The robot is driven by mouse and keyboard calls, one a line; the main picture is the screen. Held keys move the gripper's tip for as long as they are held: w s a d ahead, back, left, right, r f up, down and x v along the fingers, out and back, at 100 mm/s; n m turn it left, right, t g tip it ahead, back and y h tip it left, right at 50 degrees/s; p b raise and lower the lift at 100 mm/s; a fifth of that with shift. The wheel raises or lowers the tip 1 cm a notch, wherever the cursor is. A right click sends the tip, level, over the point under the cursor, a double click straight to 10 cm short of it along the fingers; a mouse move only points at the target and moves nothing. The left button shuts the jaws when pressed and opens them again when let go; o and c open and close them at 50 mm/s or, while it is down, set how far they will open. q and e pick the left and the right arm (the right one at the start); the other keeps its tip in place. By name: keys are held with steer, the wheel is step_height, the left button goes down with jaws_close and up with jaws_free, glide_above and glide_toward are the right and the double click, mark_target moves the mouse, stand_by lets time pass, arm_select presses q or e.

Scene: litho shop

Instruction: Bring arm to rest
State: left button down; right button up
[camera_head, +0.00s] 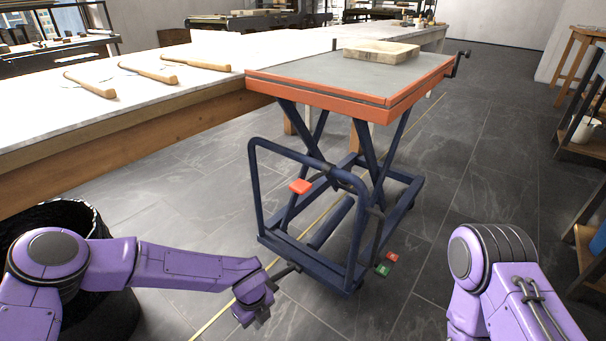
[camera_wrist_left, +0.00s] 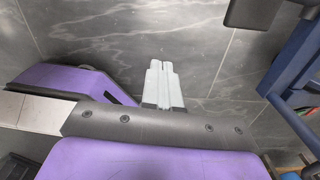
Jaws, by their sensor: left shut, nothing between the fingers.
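My left arm reaches in from the left, low over the grey tiled floor. My left gripper (camera_head: 257,314) is at its end, just left of the front of the blue lift cart (camera_head: 312,250). In the left wrist view its two pale fingers (camera_wrist_left: 163,72) lie side by side, shut and empty, with floor tiles beyond them. My right arm shows at the lower right, bent, but its gripper is out of view.
The cart has an orange-rimmed top (camera_head: 320,93) carrying a pale stone slab (camera_head: 381,52). A long white table (camera_head: 60,125) with wooden-handled tools is at left. A black bin (camera_head: 100,315) stands behind my left arm. Floor right of the cart is clear; shelving (camera_head: 580,150) lines the right.

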arm_select(q)
steer(key=s+a+f+m+t+y, duration=0.2)
steer(key=s+a+f+m, duration=0.3)
steer(key=m, duration=0.8)
steer(key=s+a+f+m+t+y, duration=0.1)
steer(key=s+a+f+m, duration=0.15)
steer(key=s+m, duration=0.75)
steer(key=s+a+r+m, duration=0.1)
steer(key=s+a+m, duration=0.95)
steer(key=m, duration=0.45)
step_height(320, 180, up, 34)
steer(key=p, duration=3.4)
steer(key=shift+a+r, duration=0.2)
steer(key=shift+a, duration=0.05)
steer(key=shift+w+f, duration=0.15)
